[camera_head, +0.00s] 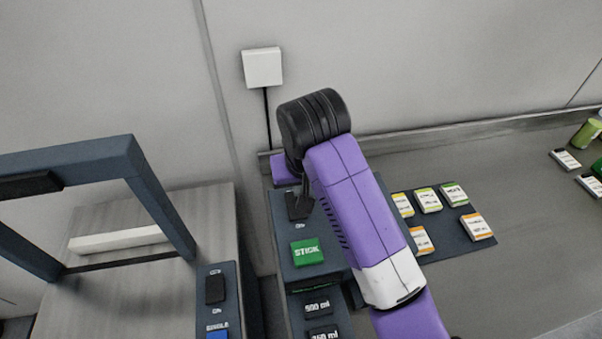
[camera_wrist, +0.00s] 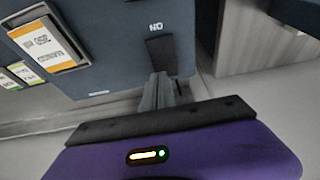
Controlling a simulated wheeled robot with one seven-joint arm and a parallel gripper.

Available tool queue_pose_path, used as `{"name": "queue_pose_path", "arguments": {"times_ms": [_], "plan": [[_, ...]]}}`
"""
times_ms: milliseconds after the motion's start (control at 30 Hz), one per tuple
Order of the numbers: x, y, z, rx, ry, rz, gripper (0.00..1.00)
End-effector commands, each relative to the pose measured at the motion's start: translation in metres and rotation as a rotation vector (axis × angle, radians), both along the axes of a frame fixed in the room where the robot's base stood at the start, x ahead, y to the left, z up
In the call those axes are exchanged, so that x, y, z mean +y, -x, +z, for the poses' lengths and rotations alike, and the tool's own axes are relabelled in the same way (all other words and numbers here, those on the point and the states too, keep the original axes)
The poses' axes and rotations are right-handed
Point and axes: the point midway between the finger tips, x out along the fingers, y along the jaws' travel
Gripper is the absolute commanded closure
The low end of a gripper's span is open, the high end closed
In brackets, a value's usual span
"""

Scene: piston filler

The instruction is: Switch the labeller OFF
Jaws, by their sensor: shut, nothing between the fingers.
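The labeller (camera_head: 285,235) is a dark blue-grey box in the middle of the head view, with a green STICK button (camera_head: 308,252). Its black rocker switch (camera_head: 300,207) is on the top face, with ON printed at the near end. In the wrist view the switch (camera_wrist: 160,50) shows with ON upside down at its far end. My gripper (camera_wrist: 158,77) is shut and empty, its fingertips at the end of the switch away from ON. I cannot tell whether they touch it. In the head view my gripper (camera_head: 304,190) partly hides that end of the switch.
A second panel with a black switch (camera_head: 215,290) and a blue SINGLE button (camera_head: 217,335) is at the lower left, by a dark frame (camera_head: 150,185). Label cards lie on a dark mat (camera_head: 455,232) to the right. An orange-framed label (camera_wrist: 47,42) shows in the wrist view.

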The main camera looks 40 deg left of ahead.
Motion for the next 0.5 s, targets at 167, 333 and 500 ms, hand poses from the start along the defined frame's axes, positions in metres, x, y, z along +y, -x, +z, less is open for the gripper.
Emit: {"name": "queue_pose_path", "arguments": {"times_ms": [167,333,500], "plan": [[0.0006,-0.0009,-0.0108,0.001,0.001,-0.001,1.0],[0.0007,-0.001,-0.0122,0.0,0.0,-0.001,1.0],[0.0008,-0.0009,-0.012,0.0,0.0,-0.001,1.0]]}}
